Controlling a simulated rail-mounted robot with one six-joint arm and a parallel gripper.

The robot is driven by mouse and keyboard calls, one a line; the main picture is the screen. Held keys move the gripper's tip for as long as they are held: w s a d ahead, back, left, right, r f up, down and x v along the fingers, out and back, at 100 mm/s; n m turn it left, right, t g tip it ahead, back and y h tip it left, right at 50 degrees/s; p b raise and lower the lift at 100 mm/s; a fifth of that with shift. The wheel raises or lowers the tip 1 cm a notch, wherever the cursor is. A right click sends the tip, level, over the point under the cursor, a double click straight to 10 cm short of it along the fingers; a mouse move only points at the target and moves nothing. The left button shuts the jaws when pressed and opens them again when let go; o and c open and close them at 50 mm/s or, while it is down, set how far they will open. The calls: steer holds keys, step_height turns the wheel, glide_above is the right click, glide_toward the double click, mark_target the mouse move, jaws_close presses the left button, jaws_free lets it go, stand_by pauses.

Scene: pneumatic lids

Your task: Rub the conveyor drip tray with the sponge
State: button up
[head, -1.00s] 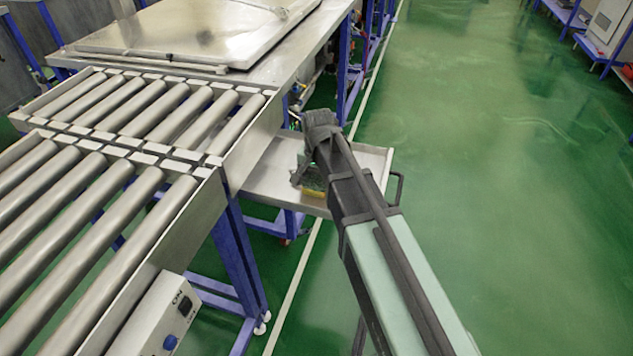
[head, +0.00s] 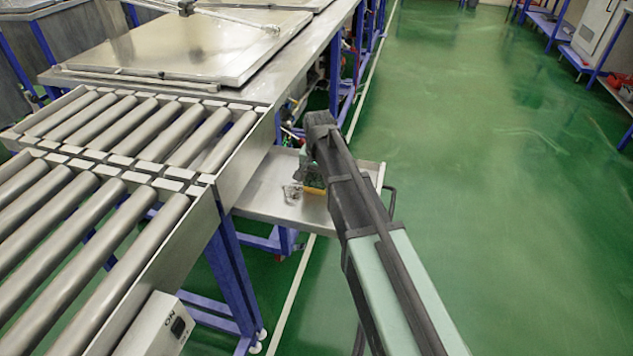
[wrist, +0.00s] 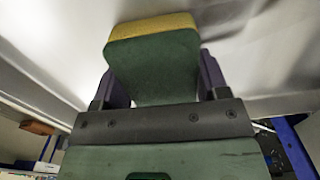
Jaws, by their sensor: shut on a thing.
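The drip tray (head: 262,196) is a shallow metal tray at the end of the roller conveyor, with a raised rim and a dark handle at its right. The sponge (wrist: 152,62) is a block with a green body and a yellow layer. My gripper (wrist: 155,85) is shut on the sponge, with a dark finger on each side. In the head view the sponge (head: 315,191) shows low over the tray, its yellow side down, partly hidden by my arm. The yellow side appears to touch the tray, though the contact is hard to see.
The roller conveyor (head: 130,215) stands left of the tray, its metal side wall rising beside it. A steel table with a flat lid (head: 190,50) lies behind. A grey patch or small item (head: 292,190), unclear which, shows left of the sponge. Green floor (head: 480,200) is open at right.

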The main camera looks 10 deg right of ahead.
mark_target(305, 181)
steer(key=shift+w+d+f, duration=0.1)
steer(key=shift+w+d, duration=0.3)
steer(key=shift+w, duration=0.3)
steer(key=shift+w+d, duration=0.35)
steer(key=shift+w, duration=0.35)
steer(key=shift+w+a, duration=0.4)
steer(key=shift+a, duration=0.25)
steer(key=shift+w+a, duration=0.4)
steer(key=shift+a, duration=0.25)
steer(key=shift+s+a, duration=0.45)
steer(key=shift+s, duration=0.4)
steer(key=shift+s+a, duration=0.4)
steer(key=shift+s, duration=0.4)
steer(key=shift+s+a, duration=0.3)
steer(key=shift+s, duration=0.35)
steer(key=shift+s+a, duration=0.3)
steer(key=shift+s, duration=0.35)
steer(key=shift+s+a, duration=0.55)
steer(key=shift+s, duration=0.35)
steer(key=shift+s+a, duration=0.55)
steer(key=shift+s, duration=0.3)
steer(key=shift+s+a+f, duration=0.1)
steer(key=shift+s+a, duration=0.25)
steer(key=shift+s, duration=0.4)
steer(key=shift+s+a, duration=0.35)
steer(key=shift+s, duration=0.4)
step_height(305, 181, up, 6)
steer(key=p, duration=0.5)
steer(key=shift+w+p, duration=0.1)
steer(key=shift+p, duration=0.2)
